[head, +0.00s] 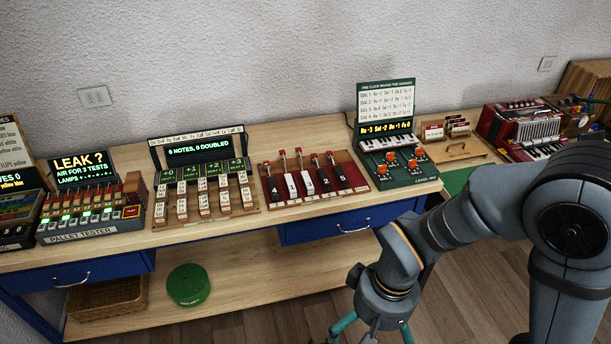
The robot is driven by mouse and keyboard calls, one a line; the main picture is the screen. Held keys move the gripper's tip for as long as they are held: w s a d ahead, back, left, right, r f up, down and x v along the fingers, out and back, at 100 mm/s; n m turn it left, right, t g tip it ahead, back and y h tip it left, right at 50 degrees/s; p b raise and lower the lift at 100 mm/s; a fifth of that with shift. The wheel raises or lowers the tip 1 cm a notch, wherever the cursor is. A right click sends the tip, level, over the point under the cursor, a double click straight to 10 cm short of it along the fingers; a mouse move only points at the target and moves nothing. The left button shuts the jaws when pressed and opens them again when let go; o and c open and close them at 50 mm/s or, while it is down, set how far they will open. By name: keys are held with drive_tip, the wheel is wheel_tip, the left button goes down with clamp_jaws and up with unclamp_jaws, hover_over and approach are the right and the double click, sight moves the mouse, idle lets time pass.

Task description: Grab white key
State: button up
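White keys (291,185) show in the head view on a red-backed rack (350,165) at the middle of the bench. They stand in a row with dark keys, with red-topped posts behind them. I cannot tell which white key the task means. My gripper (372,338) is at the bottom edge, in front of the bench and well apart from the rack. Its teal fingers spread outward, and their tips are cut off by the frame. Nothing shows between them.
A chime-like key stand (205,190) is left of the rack, and a pallet tester (85,225) is farther left. A green machine with orange knobs (395,160) stands close on the right. A red accordion (525,125) is far right. Blue drawers (330,230) line the bench front.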

drive_tip(key=shift+c, duration=0.5)
drive_tip(key=c, duration=1.1)
